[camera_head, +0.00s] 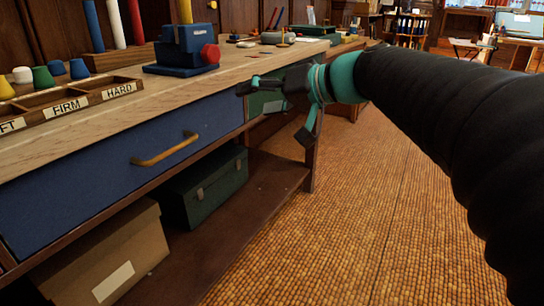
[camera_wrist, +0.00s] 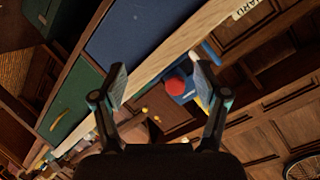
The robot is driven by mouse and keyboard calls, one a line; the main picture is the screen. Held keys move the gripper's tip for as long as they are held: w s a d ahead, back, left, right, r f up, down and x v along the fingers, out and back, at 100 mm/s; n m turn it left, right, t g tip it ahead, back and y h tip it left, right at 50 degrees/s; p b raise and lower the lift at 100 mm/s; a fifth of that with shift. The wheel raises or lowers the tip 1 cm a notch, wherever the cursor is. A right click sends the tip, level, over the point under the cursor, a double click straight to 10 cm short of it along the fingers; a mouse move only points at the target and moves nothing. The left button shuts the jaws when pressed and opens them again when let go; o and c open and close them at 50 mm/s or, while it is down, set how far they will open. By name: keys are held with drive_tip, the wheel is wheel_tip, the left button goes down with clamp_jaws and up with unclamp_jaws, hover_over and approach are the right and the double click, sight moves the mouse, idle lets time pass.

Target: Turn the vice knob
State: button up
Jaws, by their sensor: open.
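The vice (camera_head: 184,48) is a small blue block-like tool on the wooden bench top, with a red round knob (camera_head: 210,54) on its right side. In the wrist view the red knob (camera_wrist: 175,86) lies ahead, seen between the two fingers, with part of the blue vice (camera_wrist: 189,96) behind it. My gripper (camera_head: 275,110) is in front of the bench edge, to the right of and lower than the knob in the head view. In the wrist view my gripper (camera_wrist: 165,90) has its fingers spread apart with nothing between them. It is not touching the knob.
The bench top (camera_head: 100,112) has a labelled wooden tray (camera_head: 75,108) and coloured pegs at left. Below are a blue drawer (camera_head: 110,180) with a brass handle, a dark green case (camera_head: 204,188) and a cardboard box (camera_head: 105,255). The woven floor (camera_head: 320,235) at right is open.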

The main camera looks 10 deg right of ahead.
drive_tip(key=s+d+f+m+g+h+p, duration=0.1)
drive_tip(key=s+f+h+p, duration=0.3)
drive_tip(key=s+f, duration=0.5)
drive_tip(key=s+d+g+h, duration=0.1)
drive_tip(key=s, duration=0.2)
drive_tip(key=shift+s+d+h+p, duration=0.15)
drive_tip(key=shift+d+h+p, duration=0.15)
drive_tip(key=shift+d+p, duration=0.05)
drive_tip(key=shift+f+m, duration=0.1)
drive_tip(key=shift+m, duration=0.2)
drive_tip(key=s+d+f+g+h, duration=0.1)
drive_tip(key=s+d+f+h, duration=0.4)
drive_tip(key=s+d+f, duration=0.2)
wheel_tip(320, 180, down, 2)
drive_tip(key=s, duration=0.2)
drive_tip(key=shift+s+d+f+p, duration=0.15)
drive_tip(key=shift+s+f+p, duration=0.1)
drive_tip(key=shift+s+p, duration=0.15)
idle(3.1)
